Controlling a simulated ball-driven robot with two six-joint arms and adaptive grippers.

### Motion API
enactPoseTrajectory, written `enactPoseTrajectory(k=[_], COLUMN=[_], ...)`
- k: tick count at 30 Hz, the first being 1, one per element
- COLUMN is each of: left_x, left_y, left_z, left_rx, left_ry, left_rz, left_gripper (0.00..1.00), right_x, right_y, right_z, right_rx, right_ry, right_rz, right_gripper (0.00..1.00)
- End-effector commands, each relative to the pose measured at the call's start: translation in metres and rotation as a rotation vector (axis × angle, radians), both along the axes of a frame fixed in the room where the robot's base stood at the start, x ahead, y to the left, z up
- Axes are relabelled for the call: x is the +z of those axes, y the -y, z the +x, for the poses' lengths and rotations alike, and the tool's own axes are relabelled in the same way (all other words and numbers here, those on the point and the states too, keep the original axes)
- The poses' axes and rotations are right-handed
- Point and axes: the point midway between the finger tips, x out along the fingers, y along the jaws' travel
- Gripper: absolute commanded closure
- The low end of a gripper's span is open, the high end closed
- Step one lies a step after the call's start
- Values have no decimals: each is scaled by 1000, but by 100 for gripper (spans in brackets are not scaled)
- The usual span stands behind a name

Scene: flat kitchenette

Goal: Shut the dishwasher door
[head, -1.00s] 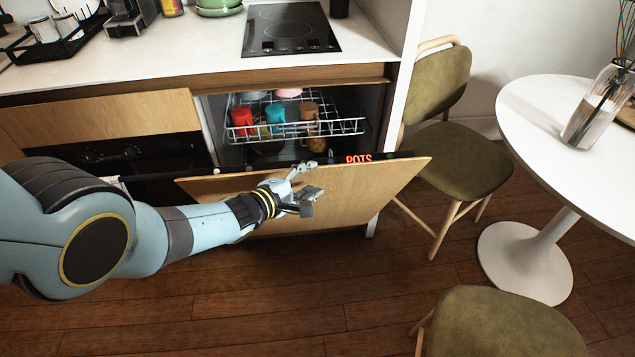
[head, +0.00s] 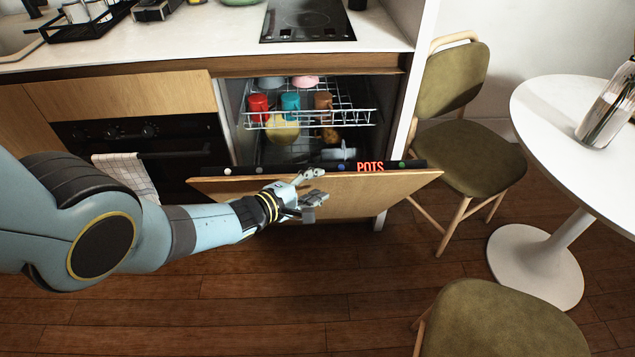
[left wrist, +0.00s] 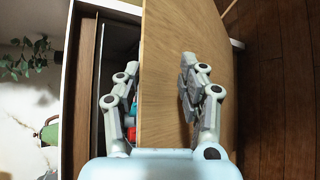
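The dishwasher door (head: 360,192) is a wooden panel, tilted partly open below the dishwasher cavity. Its dark top edge carries red letters reading POTS. My left gripper (head: 313,186) is at the middle of the door's top edge. In the left wrist view, the open fingers of the left gripper (left wrist: 160,68) stand on either side of the door panel (left wrist: 158,110), one on the inner side and one on the outer side. A gap shows between the outer finger and the panel. My right gripper is not in view.
The upper rack (head: 345,118) holds several cups inside the cavity. An oven (head: 135,132) with a towel (head: 127,175) is left of the dishwasher. A green chair (head: 455,150) and a white table (head: 570,140) stand to the right.

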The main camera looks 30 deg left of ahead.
Motion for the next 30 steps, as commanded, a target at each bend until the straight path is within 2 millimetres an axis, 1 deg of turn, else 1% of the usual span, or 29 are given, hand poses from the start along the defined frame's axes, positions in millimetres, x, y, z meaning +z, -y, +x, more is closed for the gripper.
enactPoseTrajectory(k=[1, 3, 30], left_x=[6, 10, 54], left_y=[-3, -5, -34], left_z=[-3, -6, -52], left_rx=[1, 1, 0], left_ry=[0, 0, 2], left_rz=[1, 1, -1], left_gripper=[60, 60, 60], right_x=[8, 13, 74], right_y=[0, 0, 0], right_z=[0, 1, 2], right_rx=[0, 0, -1], right_ry=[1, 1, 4], right_rz=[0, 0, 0], right_gripper=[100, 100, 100])
